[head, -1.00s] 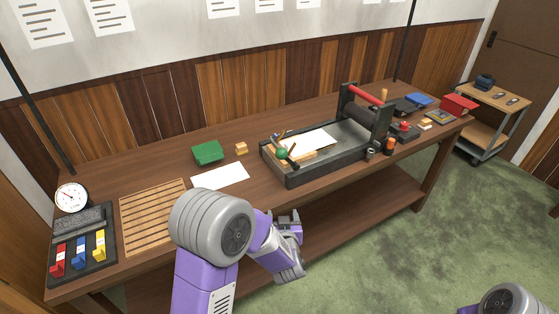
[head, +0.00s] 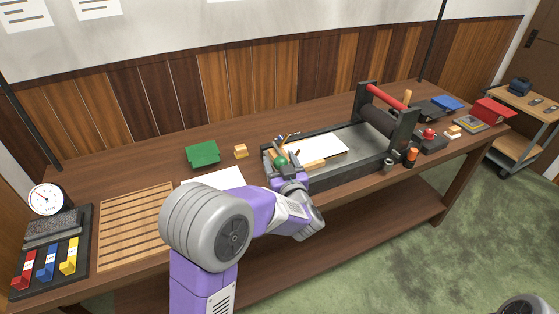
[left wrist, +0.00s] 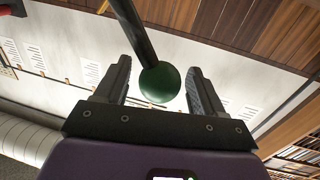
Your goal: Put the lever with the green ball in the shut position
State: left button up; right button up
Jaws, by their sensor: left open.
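The lever's green ball (head: 281,160) stands at the front left corner of the dark press tray (head: 345,168). In the left wrist view the green ball (left wrist: 160,83) sits at the end of a dark rod (left wrist: 133,32), between the two fingers. My left gripper (head: 284,170) is open around the ball, with gaps visible on both sides in the left wrist view (left wrist: 160,88). The lever's base is hidden behind my gripper in the head view. My right gripper is not in view.
White paper and wooden pieces lie in the press tray, near the lever. A roller with a red handle (head: 387,95) stands at its right end. A green box (head: 202,153), a small wooden block (head: 240,151) and a slatted wooden rack (head: 136,226) lie to the left.

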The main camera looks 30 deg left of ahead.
pick_arm(q)
jog(key=shift+w+a, duration=0.45)
jog(key=shift+w, duration=0.15)
grip_shut()
